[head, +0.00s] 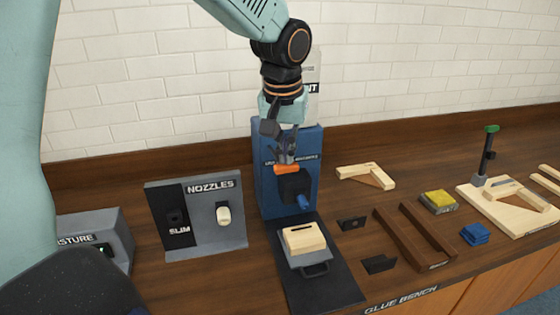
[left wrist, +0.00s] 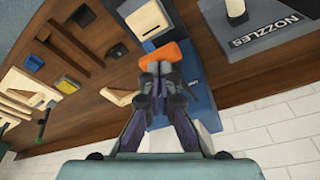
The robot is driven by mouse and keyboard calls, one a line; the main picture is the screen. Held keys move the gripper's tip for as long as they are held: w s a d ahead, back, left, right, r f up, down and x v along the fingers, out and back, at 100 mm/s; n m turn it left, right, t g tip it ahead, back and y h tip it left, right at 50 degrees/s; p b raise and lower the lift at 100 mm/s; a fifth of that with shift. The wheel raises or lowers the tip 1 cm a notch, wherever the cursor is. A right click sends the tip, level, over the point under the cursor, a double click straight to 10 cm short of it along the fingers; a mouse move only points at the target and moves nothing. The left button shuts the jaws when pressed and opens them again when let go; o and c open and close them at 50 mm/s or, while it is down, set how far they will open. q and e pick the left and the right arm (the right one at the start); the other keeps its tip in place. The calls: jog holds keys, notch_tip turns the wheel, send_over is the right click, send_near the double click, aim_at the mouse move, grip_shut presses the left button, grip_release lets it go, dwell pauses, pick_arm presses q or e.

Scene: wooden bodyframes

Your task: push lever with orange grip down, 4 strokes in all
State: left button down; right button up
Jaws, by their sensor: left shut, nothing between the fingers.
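The lever's orange grip (head: 287,169) sits at the front of the blue dispenser (head: 268,185), above its dark nozzle body. My left gripper (head: 286,160) is shut and empty, with its fingertips right at the top of the orange grip. In the left wrist view the shut fingertips (left wrist: 162,68) meet the near edge of the orange grip (left wrist: 168,54); I cannot tell whether they touch or hover just above it. The lever's arm is mostly hidden behind the gripper. A wooden block with a slot (head: 304,240) sits on the plate below the blue nozzle tip. My right gripper is not in view.
A nozzle rack (head: 205,240) stands to the left, and a grey moisture box (head: 100,243) farther left. Brown wooden rails (head: 412,236), a yellow sponge (head: 438,201), blue pads (head: 475,234) and a clamp jig (head: 486,160) lie to the right. The tiled wall is behind.

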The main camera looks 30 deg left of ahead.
aim_at(285, 166)
pick_arm(q)
jog(key=shift+f+b, duration=1.6)
jog(key=shift+f, duration=1.25)
jog(key=shift+r, duration=0.1)
notch_tip(285, 166, up, 7)
jog(key=p, duration=0.7)
jog(key=shift+f+b, duration=0.3)
jog(key=shift+f, duration=0.1)
